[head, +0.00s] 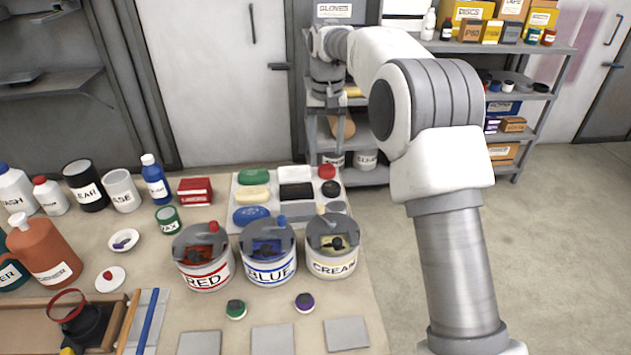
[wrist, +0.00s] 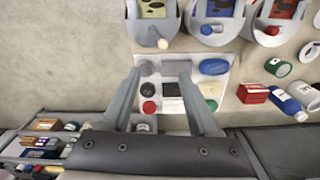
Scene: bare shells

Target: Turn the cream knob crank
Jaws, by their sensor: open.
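The cream pot (head: 331,262) stands on the table at the right end of a row of three labelled pots. Its grey crank lid carries a small cream knob (head: 321,208) at the back edge. In the wrist view the cream pot (wrist: 148,32) is at the top left, with the cream knob (wrist: 163,43) at its lower edge. My gripper (head: 340,132) hangs beyond the table's far end, before the shelves. In the wrist view my gripper (wrist: 164,68) has its two fingers spread, with nothing between them. The fingertips appear just below the knob, apart from it.
The blue pot (head: 268,271) and red pot (head: 205,278) stand left of the cream pot, with similar cranks. A white tray (head: 242,212) of coloured blocks lies behind them. Bottles and jars crowd the table's left. Shelving (head: 550,92) stands behind; floor at right is clear.

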